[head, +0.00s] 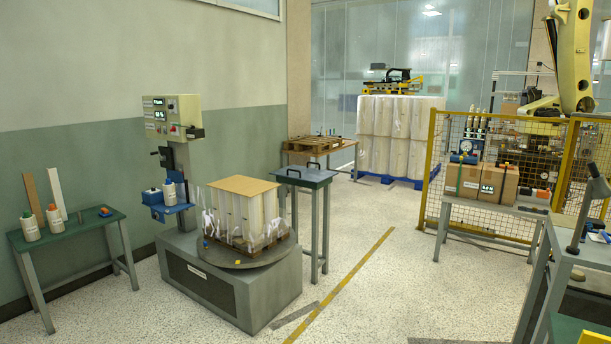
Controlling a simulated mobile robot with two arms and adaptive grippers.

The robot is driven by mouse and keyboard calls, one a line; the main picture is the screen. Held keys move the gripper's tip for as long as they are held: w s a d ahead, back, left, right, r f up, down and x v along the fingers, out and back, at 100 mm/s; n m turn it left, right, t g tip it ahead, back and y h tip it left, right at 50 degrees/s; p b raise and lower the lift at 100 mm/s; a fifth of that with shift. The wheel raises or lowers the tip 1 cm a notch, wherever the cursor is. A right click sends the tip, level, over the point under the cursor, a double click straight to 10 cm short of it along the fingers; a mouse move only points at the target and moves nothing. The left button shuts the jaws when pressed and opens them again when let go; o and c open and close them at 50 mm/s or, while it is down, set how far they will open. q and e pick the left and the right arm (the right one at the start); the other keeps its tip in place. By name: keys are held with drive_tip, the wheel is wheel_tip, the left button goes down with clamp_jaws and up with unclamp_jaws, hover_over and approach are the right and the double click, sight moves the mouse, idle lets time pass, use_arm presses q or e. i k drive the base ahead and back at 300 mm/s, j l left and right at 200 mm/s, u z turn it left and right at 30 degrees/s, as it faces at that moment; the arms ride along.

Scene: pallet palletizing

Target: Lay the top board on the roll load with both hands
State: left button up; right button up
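A pale roll load (240,215) stands upright on a wooden pallet (262,247) on the round dark turntable (232,258) of the wrapping machine. A flat tan board (243,185) lies on top of this load and looks level. Loose clear film hangs around the load's lower sides. A dark grey-green panel with two black handles (305,176) lies on a narrow stand just right of the load. Neither of my grippers shows in the head view.
The wrapper column (178,160) stands behind the turntable. A green table (75,235) is at left. A second wrapped load (395,135) on a blue pallet stands at the back. A yellow fence (425,180) and workbenches block the right. The middle floor is clear.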

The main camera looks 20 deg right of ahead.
sight(243, 185)
drive_tip(key=i+l+z, duration=0.2)
drive_tip(key=i+z, duration=0.2)
drive_tip(key=i, duration=0.15)
drive_tip(key=i+z, duration=0.35)
drive_tip(key=i, duration=0.15)
drive_tip(key=i+j+z, duration=0.1)
drive_tip(key=i+z, duration=0.3)
drive_tip(key=i, duration=0.15)
drive_tip(key=i+j+z, duration=0.35)
drive_tip(key=i, duration=0.15)
drive_tip(key=i+l, duration=0.1)
drive_tip(key=i, duration=0.6)
drive_tip(key=i+u, duration=0.1)
drive_tip(key=i, duration=0.65)
drive_tip(key=i+l, duration=0.2)
drive_tip(key=i, duration=0.5)
drive_tip(key=i+u, duration=0.45)
drive_tip(key=i+l+u, duration=0.1)
drive_tip(key=i+u, duration=0.3)
drive_tip(key=i, duration=0.15)
drive_tip(key=i+l+u, duration=0.25)
drive_tip(key=i+u, duration=0.2)
